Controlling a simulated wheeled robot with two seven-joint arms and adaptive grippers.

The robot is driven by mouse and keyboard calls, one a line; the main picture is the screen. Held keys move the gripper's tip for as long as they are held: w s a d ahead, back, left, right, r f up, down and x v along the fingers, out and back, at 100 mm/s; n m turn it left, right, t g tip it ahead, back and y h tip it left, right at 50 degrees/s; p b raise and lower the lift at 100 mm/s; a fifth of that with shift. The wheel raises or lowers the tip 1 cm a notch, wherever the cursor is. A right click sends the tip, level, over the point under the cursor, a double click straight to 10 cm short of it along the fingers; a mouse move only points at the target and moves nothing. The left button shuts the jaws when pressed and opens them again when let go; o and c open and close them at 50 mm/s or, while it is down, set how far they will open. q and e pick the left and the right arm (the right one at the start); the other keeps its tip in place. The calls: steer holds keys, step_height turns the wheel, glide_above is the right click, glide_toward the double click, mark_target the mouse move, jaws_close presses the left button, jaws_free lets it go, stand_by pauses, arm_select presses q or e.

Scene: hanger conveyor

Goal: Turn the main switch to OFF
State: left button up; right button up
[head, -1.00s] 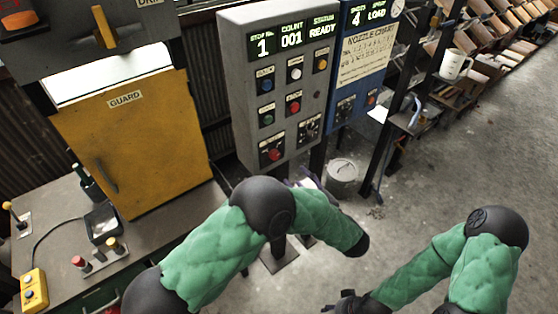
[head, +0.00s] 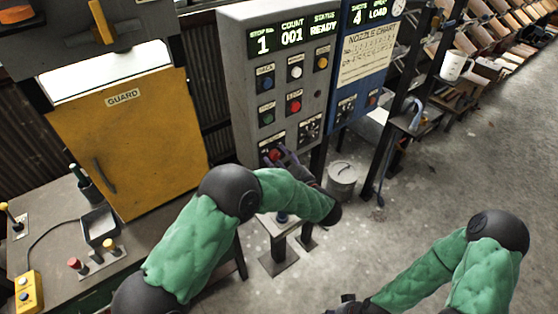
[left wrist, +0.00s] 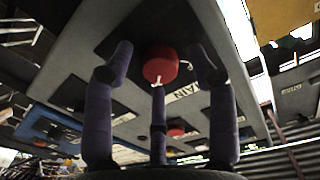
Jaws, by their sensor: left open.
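The main switch is a red knob (head: 274,155) at the lower left of the grey control panel (head: 232,60), partly covered by my fingers in the head view. In the left wrist view the red knob (left wrist: 160,64) shows on a dark plate, with a label beside it ending in "AIN". My left gripper (head: 284,158) is at the knob. Its purple fingers (left wrist: 160,75) are spread open around the knob's outline in the wrist view; I cannot tell whether they touch it. My right gripper (head: 346,302) is low in the head view, its fingers barely visible.
Other buttons, a second red button (head: 294,106) and a black dial (head: 309,127) sit above the knob. A blue panel (head: 366,60) adjoins on the right. A yellow guard (head: 120,150) stands left; a lidded bin (head: 342,180) is on the floor.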

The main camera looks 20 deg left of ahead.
arm_select(q)
steer(key=c, duration=1.1)
steer(key=shift+c, duration=0.2)
